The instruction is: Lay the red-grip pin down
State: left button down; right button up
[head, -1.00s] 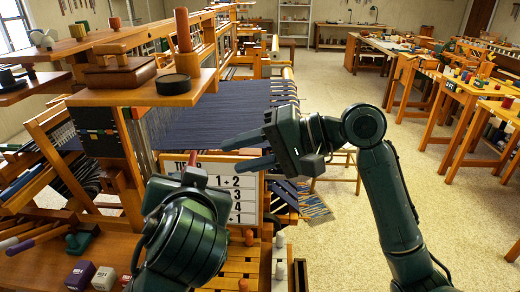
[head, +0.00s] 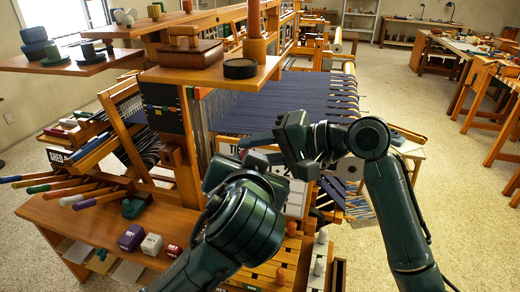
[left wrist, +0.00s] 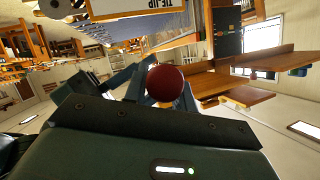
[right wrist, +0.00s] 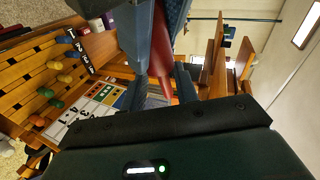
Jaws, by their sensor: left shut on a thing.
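The red-grip pin's round red end (left wrist: 166,82) shows between the fingers of my left gripper (left wrist: 148,82) in the left wrist view. My left gripper is shut on the pin. In the right wrist view the red grip (right wrist: 161,45) points down into the gap between the fingers of my right gripper (right wrist: 162,88). These fingers stand apart, on either side of the grip; whether they touch it is unclear. In the head view my left gripper and right gripper (head: 262,147) meet in front of the loom, and the pin is mostly hidden there.
A numbered board (head: 295,197) stands just behind my grippers. The wooden shelf (head: 215,80) above holds a dark disc (head: 240,69) and an upright wooden peg (head: 255,40). The bench (head: 90,222) at left carries coloured handles and small labelled blocks. Blue warp (head: 290,100) stretches behind.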

grip_shut()
pick_arm(q)
jog(key=c, duration=1.1)
grip_release()
jog(key=shift+o, duration=0.2)
